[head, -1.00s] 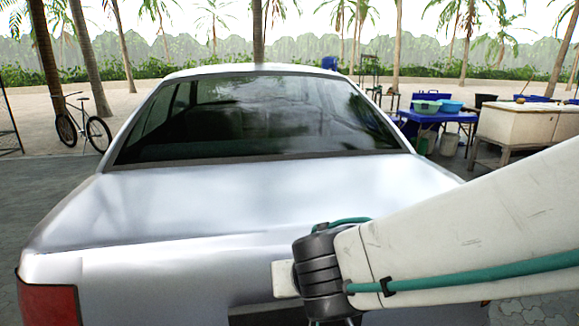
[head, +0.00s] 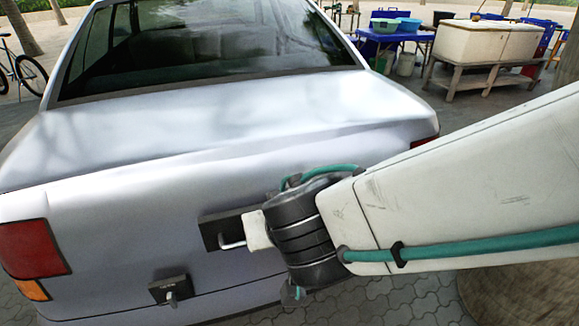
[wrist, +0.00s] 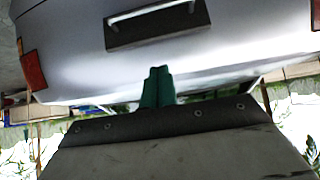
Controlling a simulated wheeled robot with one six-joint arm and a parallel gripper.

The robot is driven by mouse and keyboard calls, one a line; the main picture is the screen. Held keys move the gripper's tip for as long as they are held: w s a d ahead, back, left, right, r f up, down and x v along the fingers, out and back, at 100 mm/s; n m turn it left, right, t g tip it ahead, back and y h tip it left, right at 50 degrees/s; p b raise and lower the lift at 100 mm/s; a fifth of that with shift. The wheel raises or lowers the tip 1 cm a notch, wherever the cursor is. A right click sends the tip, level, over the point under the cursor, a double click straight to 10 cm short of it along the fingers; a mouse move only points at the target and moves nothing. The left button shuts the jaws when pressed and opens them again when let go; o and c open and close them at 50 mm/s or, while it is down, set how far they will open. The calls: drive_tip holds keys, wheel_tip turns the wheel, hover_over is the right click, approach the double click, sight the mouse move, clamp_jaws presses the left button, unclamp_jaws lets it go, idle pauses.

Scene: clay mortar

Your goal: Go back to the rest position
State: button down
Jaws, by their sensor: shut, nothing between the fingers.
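My gripper (wrist: 157,88) shows in the wrist view as two green fingers pressed together, with nothing between them. They appear in front of the back of a silver car (head: 250,110); I cannot tell how far apart they are. In the head view my arm reaches in from the right to a dark ribbed wrist joint low in the middle, and the fingers are not clearly visible there. A dark plate with a light handle (head: 222,231) is on the car's rear, just left of the wrist joint. The plate also shows in the wrist view (wrist: 150,36), above the fingers.
A dark latch-like fitting (head: 172,290) sits low on the car's rear, right of the red tail light (head: 30,249). A blue table (head: 393,36) and a white chest on a stand (head: 487,43) are at the back right. Paving (head: 400,302) lies below my arm.

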drive_tip(key=s+d+r+m+g+h, duration=0.1)
drive_tip(key=s+d+r+g, duration=0.1)
drive_tip(key=d, duration=0.7)
drive_tip(key=s+d+r+m+g+h, duration=0.1)
drive_tip(key=s+d, duration=0.3)
drive_tip(key=d, duration=0.6)
drive_tip(key=s+d+r+m+g+h, duration=0.1)
drive_tip(key=s+d+r+m+g, duration=0.1)
drive_tip(key=d, duration=0.8)
drive_tip(key=shift+s+d+r+g, duration=0.2)
drive_tip(key=shift+s+r+g, duration=0.35)
drive_tip(key=shift+g, duration=0.45)
